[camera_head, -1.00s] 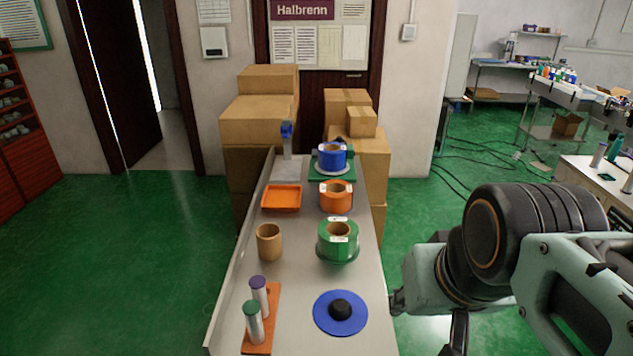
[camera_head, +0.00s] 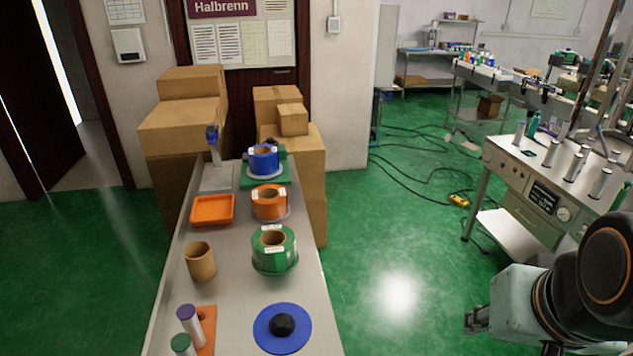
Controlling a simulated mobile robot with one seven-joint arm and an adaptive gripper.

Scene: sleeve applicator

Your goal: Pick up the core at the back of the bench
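A plain tan cardboard core (camera_head: 200,262) stands upright on the left side of the bench (camera_head: 217,298), about midway along it. Three wound rolls with tan cores stand in a line on the right side: a blue roll (camera_head: 263,161) at the back, an orange roll (camera_head: 269,203) and a green roll (camera_head: 273,250) nearer. The blue roll sits on a pale disc over a green base. My gripper (camera_head: 497,333) is at the lower right, off the bench and far from these.
An orange tray (camera_head: 212,210) lies behind the tan core. A blue disc with a black hub (camera_head: 282,326) and an orange stand with capped tubes (camera_head: 204,331) are at the front. Cardboard boxes (camera_head: 181,125) crowd the bench's far end. Cables (camera_head: 420,160) lie on the open green floor right.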

